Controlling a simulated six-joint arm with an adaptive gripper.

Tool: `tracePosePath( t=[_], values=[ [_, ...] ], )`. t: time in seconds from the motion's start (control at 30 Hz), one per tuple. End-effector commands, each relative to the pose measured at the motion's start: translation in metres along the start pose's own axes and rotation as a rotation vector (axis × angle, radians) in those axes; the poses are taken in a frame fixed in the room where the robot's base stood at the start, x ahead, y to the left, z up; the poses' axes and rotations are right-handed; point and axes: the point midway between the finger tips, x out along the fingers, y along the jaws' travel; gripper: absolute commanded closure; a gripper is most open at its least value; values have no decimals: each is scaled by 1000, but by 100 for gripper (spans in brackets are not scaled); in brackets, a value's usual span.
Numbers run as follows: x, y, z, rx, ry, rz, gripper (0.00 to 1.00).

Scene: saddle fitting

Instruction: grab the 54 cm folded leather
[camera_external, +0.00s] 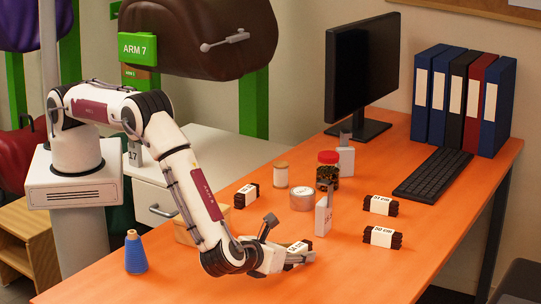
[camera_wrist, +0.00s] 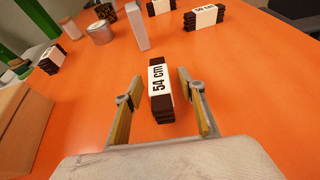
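The 54 cm folded leather (camera_wrist: 161,90) is a dark brown folded stack with a white band reading "54 cm". It lies on the orange table, and in the wrist view it sits between and slightly ahead of my gripper's fingers. My gripper (camera_wrist: 158,82) is open, with one finger on each side of the stack and a visible gap on both sides. In the external view my gripper (camera_external: 288,257) is low over the table, and the leather (camera_external: 298,247) is partly hidden behind it.
Other folded leathers lie on the table: one marked 50 cm (camera_external: 382,238), one behind it (camera_external: 380,205), one at left (camera_external: 246,195). A white upright block (camera_external: 323,217) stands just beyond the gripper, near a tin (camera_external: 302,198) and jar (camera_external: 327,172). A blue cone (camera_external: 135,253) stands at front left.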

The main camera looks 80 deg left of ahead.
Motion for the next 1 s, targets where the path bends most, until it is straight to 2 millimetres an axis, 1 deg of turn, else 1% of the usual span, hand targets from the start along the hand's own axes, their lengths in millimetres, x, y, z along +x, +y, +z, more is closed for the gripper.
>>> tracePosePath(
  t=[0.23, 0.27, 0.3, 0.37, 0.4, 0.77, 1.0],
  values=[
    [0, 0, 0, 0, 0, 0, 60],
    [0, 0, 0, 0, 0, 0, 68],
    [0, 0, 0, 0, 0, 0, 79],
    [0, 0, 0, 0, 0, 0, 94],
    [0, 0, 0, 0, 0, 0, 100],
    [-1, 0, 1, -1, 0, 0, 100],
    [-5, -1, 11, -2, 0, -1, 100]
  ],
)
